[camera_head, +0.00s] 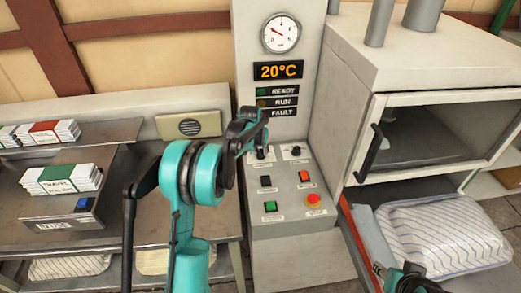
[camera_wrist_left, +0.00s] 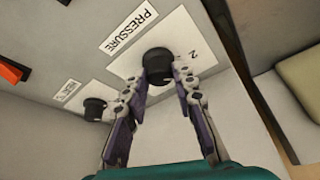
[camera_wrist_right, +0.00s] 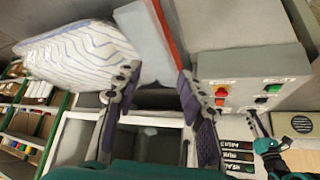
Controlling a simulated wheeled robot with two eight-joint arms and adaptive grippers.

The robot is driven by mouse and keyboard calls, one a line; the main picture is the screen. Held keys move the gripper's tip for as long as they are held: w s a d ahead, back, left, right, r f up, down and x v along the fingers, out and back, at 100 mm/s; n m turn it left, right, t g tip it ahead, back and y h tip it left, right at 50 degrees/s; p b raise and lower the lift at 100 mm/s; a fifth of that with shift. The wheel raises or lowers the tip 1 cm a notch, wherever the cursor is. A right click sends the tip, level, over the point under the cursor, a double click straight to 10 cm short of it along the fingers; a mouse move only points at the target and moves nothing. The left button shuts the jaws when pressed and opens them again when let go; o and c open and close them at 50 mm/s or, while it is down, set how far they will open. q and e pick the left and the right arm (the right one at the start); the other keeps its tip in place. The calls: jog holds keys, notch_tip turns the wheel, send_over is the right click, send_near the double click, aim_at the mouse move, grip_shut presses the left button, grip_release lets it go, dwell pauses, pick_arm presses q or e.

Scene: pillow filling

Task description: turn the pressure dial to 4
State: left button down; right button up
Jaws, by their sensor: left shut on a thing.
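The pressure dial (camera_wrist_left: 158,65) is a black round knob on a white plate marked PRESSURE in the left wrist view. A "2" shows on the plate beside it; the other numbers and the pointer mark cannot be made out. My left gripper (camera_wrist_left: 166,84) has its two fingers on either side of the knob, shut on it. In the head view my left gripper (camera_head: 255,128) reaches down to the upper left of the control panel (camera_head: 275,225) and partly hides the dial. My right gripper (camera_wrist_right: 158,76) is open and empty in the right wrist view.
A second black knob (camera_wrist_left: 94,108) sits beside the dial. Lower on the panel are switches and a red stop button (camera_head: 313,199). Above are a gauge (camera_head: 281,33) and a 20°C display (camera_head: 278,71). A striped pillow (camera_head: 445,236) lies right, below the glass-doored cabinet (camera_head: 440,132).

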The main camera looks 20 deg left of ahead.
pick_arm(q)
jog(key=m+h+p, duration=0.1)
jog(key=m, duration=0.2)
jog(key=m+h, duration=0.1)
jog(key=m, duration=0.2)
jog(key=shift+a+g+p, duration=0.2)
jog(key=shift+g+p, duration=0.1)
jog(key=shift+p, duration=0.1)
jog(key=m, duration=0.2)
jog(key=m+g+h+p, duration=0.1)
jog(key=m, duration=0.1)
jog(key=shift+w+a+m+h, duration=0.1)
jog(key=shift+m+h, duration=0.2)
jog(key=shift+m, duration=0.1)
jog(key=c, duration=1.2)
grip_release()
jog(key=v, duration=1.2)
jog(key=shift+w+a, duration=0.1)
jog(key=shift+w, duration=0.05)
